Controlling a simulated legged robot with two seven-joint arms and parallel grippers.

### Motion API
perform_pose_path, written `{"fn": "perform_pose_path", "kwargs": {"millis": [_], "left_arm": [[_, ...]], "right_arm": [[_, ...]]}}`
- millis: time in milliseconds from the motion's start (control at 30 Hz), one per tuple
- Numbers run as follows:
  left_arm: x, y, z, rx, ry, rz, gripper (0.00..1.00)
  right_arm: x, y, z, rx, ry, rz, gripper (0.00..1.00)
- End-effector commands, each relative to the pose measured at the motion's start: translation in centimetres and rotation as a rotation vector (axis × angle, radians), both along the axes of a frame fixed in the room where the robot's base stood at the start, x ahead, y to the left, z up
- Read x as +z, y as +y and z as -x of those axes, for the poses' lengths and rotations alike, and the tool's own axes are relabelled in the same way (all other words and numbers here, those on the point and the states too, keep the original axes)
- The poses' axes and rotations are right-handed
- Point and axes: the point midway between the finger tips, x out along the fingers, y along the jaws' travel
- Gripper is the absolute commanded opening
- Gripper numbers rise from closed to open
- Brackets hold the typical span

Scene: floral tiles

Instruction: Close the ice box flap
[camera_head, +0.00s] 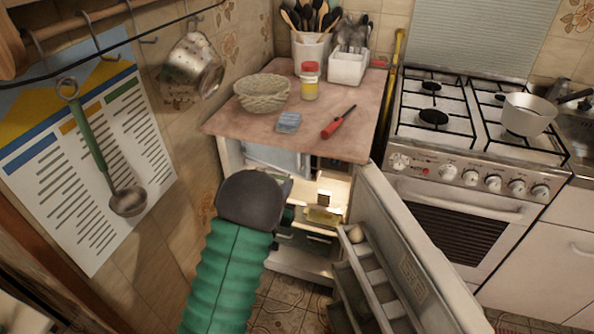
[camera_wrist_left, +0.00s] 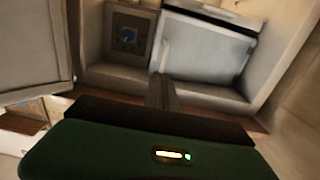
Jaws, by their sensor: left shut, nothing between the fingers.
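The small fridge stands under the counter with its door (camera_head: 405,255) swung open to the right. The ice box flap (camera_head: 278,160) is a pale bluish panel at the top left of the fridge interior; the counter and my arm partly hide it. In the left wrist view the pale flap (camera_wrist_left: 208,48) lies just beyond the fingers, with a white strip at its left edge. I cannot tell how far it stands open. My left gripper (camera_head: 289,214) is at the fridge opening, mostly hidden behind my wrist. Its fingers (camera_wrist_left: 162,92) are shut and empty near the flap. My right gripper is out of view.
The counter (camera_head: 225,122) above holds a woven basket (camera_head: 262,93), a jar (camera_head: 309,82), a blue sponge-like block (camera_head: 289,121) and a red-handled tool (camera_head: 338,122). A stove (camera_head: 470,140) stands right. The tiled wall with hanging utensils is close on the left.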

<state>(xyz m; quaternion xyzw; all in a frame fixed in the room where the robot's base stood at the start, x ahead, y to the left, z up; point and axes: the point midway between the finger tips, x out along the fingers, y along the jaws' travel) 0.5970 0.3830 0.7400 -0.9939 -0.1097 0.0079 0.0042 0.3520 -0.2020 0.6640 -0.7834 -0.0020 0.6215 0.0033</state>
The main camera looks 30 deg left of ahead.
Motion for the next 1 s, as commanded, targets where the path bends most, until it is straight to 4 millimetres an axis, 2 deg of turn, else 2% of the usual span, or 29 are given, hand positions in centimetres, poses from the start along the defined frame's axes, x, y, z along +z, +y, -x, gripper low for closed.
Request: {"fn": "perform_pose_path", "kwargs": {"millis": [200,400,867,1000], "left_arm": [[-0.3,1.1,-4.7,0.001,-0.002,0.0,0.0],[-0.2,1.5,-7.4,0.001,-0.001,0.0,0.0],[-0.1,1.8,-8.2,0.008,-0.001,0.001,0.0],[-0.2,1.3,-10.2,0.067,-0.007,-0.005,0.0]], "right_arm": [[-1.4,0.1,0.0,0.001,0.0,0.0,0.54],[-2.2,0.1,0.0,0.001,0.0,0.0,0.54],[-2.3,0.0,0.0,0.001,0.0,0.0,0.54],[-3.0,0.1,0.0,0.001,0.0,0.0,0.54]]}}
